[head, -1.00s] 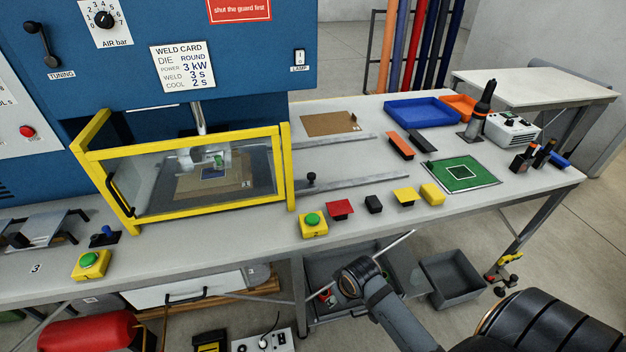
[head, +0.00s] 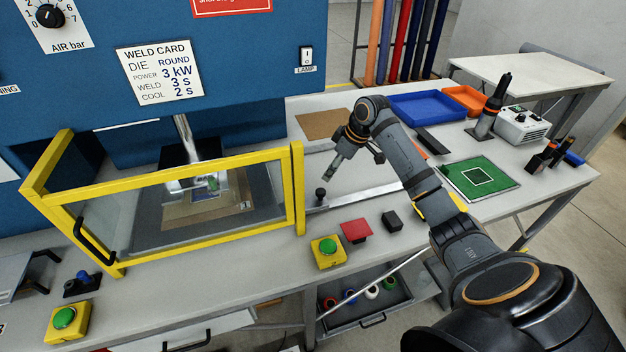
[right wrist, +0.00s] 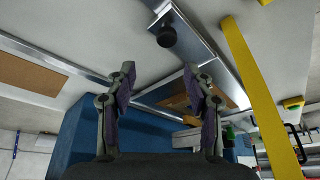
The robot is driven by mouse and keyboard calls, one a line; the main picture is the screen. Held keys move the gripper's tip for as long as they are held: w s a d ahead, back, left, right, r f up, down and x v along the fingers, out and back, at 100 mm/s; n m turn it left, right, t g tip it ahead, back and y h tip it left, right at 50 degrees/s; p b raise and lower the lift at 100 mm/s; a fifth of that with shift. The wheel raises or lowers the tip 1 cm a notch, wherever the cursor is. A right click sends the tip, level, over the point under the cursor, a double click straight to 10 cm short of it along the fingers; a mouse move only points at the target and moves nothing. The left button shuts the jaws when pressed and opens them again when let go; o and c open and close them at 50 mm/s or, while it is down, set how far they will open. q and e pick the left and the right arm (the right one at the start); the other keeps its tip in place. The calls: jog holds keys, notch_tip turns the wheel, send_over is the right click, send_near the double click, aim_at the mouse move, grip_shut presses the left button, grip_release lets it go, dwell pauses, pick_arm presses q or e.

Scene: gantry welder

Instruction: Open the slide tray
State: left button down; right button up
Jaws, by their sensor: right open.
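The slide tray (head: 138,228) is a dark plate behind the clear yellow-framed guard, with a brown board and the die parts on it. A black knob (head: 320,193) stands just right of the guard, by the metal rails; it also shows in the right wrist view (right wrist: 166,35), on a metal strip. My right gripper (head: 357,165) is open and empty, above the bench and the rails, a little right of and behind the knob in the picture. It does not visibly touch the knob. My left gripper is not in view.
The yellow guard (head: 298,190) borders the knob on the left. A green button box (head: 327,250), a red block (head: 356,230) and a black block (head: 392,220) stand along the front edge.

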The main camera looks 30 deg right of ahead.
aim_at(321, 191)
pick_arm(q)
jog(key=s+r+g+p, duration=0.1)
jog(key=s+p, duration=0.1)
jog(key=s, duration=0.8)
pick_arm(e)
jog(key=f, duration=0.2)
jog(key=a+f, duration=0.1)
jog(key=f, duration=0.2)
jog(key=shift+w+a+f, duration=0.2)
jog(key=shift+a+f, duration=0.15)
jog(key=x, duration=0.3)
jog(key=shift+w, duration=0.15)
jog(key=shift+f, duration=0.15)
jog(key=shift+c, duration=0.7)
jog(key=c, duration=1)
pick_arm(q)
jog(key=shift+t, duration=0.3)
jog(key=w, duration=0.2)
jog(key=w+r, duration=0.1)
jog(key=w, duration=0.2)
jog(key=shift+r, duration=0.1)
pick_arm(e)
grip_shut()
